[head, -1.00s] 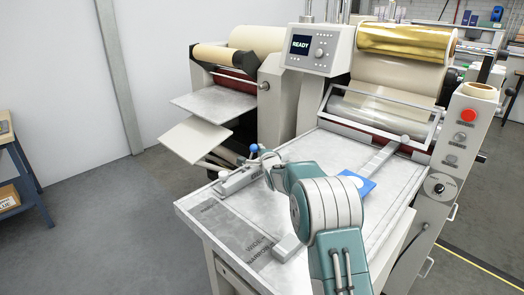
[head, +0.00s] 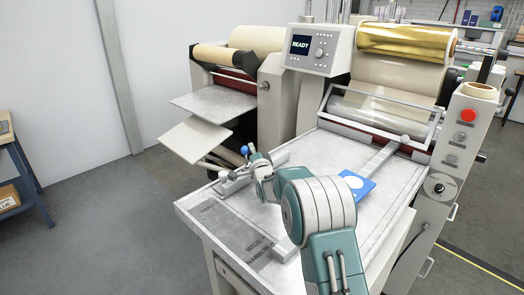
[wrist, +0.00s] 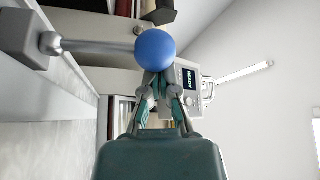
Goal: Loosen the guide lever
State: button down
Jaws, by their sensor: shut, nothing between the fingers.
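The guide lever shows in the wrist view as a blue ball knob (wrist: 155,50) on a grey metal rod (wrist: 95,47) running left to its pivot. In the head view the blue knob (head: 244,149) stands over the guide bar (head: 235,184) at the table's left edge. My gripper (head: 249,156) is right beside the knob, on its right side. In the wrist view my gripper (wrist: 155,76) has its fingers drawn together, with nothing between them. The knob covers the fingertips there, so I cannot tell whether they touch it.
The feed table (head: 325,150) lies under my arm, with a blue card (head: 356,184) on it. A control box (head: 319,48) reading READY stands behind. A red button (head: 467,115) is on the right-hand column. Open floor lies to the left.

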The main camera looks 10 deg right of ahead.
aim_at(244, 150)
jog(key=shift+s+a+f, duration=0.1)
jog(key=shift+s+a, duration=0.35)
jog(key=shift+a, duration=0.2)
jog(key=shift+s+a+f, duration=0.1)
jog(key=shift+s+a, duration=0.35)
jog(key=shift+a, duration=0.2)
